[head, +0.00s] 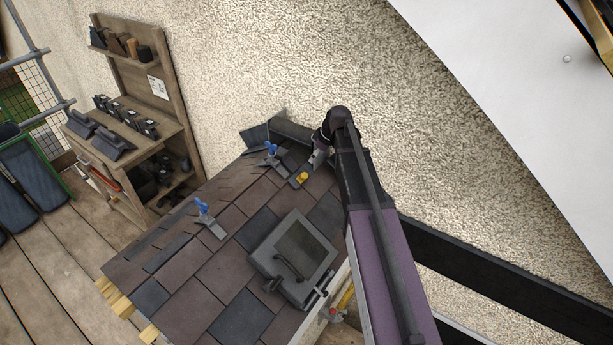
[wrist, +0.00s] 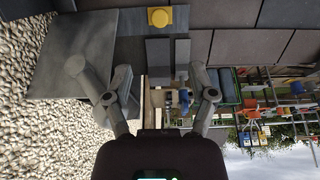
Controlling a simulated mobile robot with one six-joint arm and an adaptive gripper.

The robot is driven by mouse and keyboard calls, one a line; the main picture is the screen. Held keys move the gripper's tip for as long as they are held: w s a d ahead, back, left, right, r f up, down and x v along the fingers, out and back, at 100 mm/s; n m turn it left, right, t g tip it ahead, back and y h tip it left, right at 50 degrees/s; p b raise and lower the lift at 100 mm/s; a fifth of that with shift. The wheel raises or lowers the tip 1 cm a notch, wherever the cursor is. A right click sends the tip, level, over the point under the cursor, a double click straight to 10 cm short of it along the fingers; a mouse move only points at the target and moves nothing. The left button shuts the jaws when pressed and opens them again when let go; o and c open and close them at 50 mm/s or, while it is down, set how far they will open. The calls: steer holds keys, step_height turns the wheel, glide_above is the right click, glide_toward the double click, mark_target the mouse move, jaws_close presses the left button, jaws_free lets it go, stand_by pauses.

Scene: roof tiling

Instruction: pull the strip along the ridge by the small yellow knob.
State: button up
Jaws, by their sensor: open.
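The small yellow knob (head: 303,177) stands on a dark grey strip (head: 296,183) near the top of the tiled roof, just below and left of my gripper (head: 319,156). In the wrist view the knob (wrist: 159,17) is at the top middle, on the dark strip (wrist: 137,22). My gripper (wrist: 162,78) is open, with its fingers spread left and right and nothing between them. The knob lies beyond the fingertips, apart from them. In the head view my arm hides part of the right side of the ridge.
Two blue-knobbed pieces (head: 271,149) (head: 203,207) sit on the tiles to the left. A roof window (head: 293,258) lies in the lower slope. The rough wall (head: 230,60) rises behind the ridge. A wooden shelf (head: 150,62) stands at the left.

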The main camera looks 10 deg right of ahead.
mark_target(305, 175)
steer(key=shift+b+x, duration=5.55)
steer(key=shift+x, duration=0.7)
jaws_close()
